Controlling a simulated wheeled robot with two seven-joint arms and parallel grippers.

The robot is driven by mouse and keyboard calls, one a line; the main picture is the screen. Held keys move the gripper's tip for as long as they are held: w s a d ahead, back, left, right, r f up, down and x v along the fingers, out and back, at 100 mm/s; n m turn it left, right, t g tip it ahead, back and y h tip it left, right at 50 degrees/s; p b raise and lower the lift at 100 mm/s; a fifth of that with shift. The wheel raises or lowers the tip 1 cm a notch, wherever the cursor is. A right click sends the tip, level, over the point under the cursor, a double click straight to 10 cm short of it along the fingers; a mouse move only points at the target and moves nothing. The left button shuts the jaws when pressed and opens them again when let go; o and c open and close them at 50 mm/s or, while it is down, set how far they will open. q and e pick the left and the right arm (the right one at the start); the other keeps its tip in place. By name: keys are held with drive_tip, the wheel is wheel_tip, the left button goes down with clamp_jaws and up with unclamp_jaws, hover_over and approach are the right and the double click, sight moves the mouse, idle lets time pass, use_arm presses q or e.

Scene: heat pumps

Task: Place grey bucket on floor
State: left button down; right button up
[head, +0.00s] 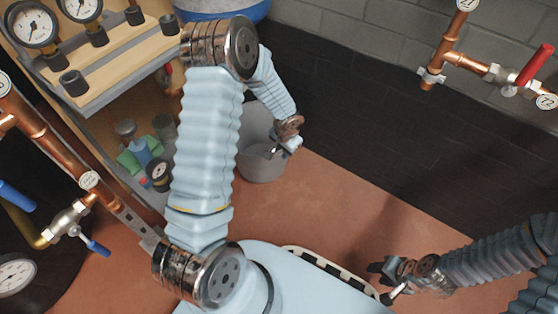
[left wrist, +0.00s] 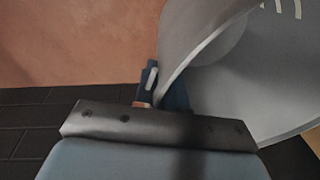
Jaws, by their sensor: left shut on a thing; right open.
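The grey bucket (head: 262,162) is in the head view, right of my raised left arm and close to the dark wall. My left gripper (head: 284,146) is shut on its rim. In the left wrist view the bucket (left wrist: 225,60) fills the upper right, and its rim runs down into the left gripper (left wrist: 158,95). The bucket looks tilted in that view. The head view does not clearly show whether its base touches the floor (head: 335,210). My right gripper (head: 385,280) is open and empty at the lower right.
A wooden shelf (head: 100,70) with gauges stands at the left, with bottles and a gauge on its lower level. Copper pipes with valves run at the left and on the right wall (head: 460,45). A blue container (head: 220,8) is at the top. The reddish floor right of the bucket is clear.

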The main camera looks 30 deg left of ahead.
use_arm(q)
wheel_tip(320, 180, down, 5)
drive_tip(key=shift+b, duration=0.6)
drive_tip(key=shift+f, duration=0.2)
drive_tip(key=c, duration=1.2)
unclamp_jaws()
drive_tip(key=shift+r, duration=0.15)
